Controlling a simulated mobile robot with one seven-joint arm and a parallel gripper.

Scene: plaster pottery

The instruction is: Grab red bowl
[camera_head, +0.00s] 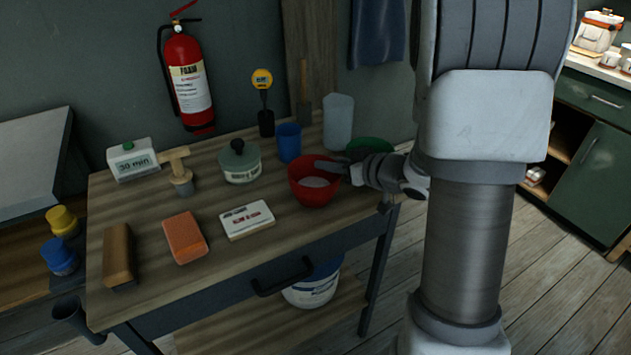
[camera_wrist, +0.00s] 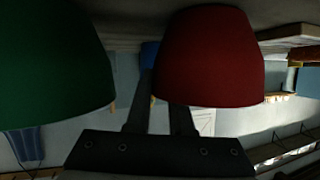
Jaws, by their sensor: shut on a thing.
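The red bowl (camera_head: 314,181) stands upright near the right end of the wooden table, with something pale inside. My gripper (camera_head: 333,170) reaches it from the right and is shut on its right rim; one finger shows over the inside of the bowl. In the wrist view the red bowl (camera_wrist: 210,58) appears upside down, between and in front of the fingers of my gripper (camera_wrist: 160,95). The fingertips are partly hidden by the bowl there. I cannot tell whether the bowl's base touches the table.
A green bowl (camera_head: 370,147) stands close behind my gripper. A blue cup (camera_head: 288,142) and a clear container (camera_head: 338,122) are behind the red bowl. A lidded jar (camera_head: 239,163) and a white box (camera_head: 246,220) stand to its left. The table's front edge is near.

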